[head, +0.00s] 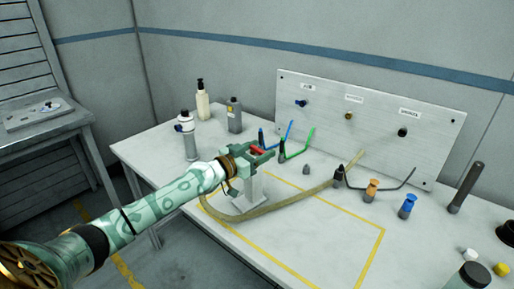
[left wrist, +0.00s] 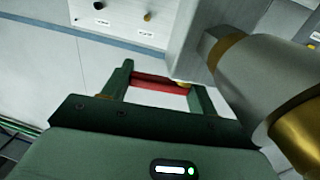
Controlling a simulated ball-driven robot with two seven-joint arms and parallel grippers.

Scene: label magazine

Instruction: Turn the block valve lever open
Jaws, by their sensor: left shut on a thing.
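The red block valve lever (head: 257,150) shows at the tip of my left gripper (head: 262,153), above a pale upright stand (head: 250,188) on the table. In the left wrist view the red lever (left wrist: 150,82) lies crosswise between the two green fingers of my left gripper (left wrist: 160,88), which is shut on it. A small brass part (left wrist: 182,83) sits at the lever's right end, beside a grey block (left wrist: 190,45). In the head view my gripper hides most of the valve. My right gripper is in neither view.
A beige hose (head: 270,212) curves across the table right of the stand. Blue, green and black bent tubes stand before a labelled panel (head: 375,125). Bottles (head: 190,135) stand behind my arm.

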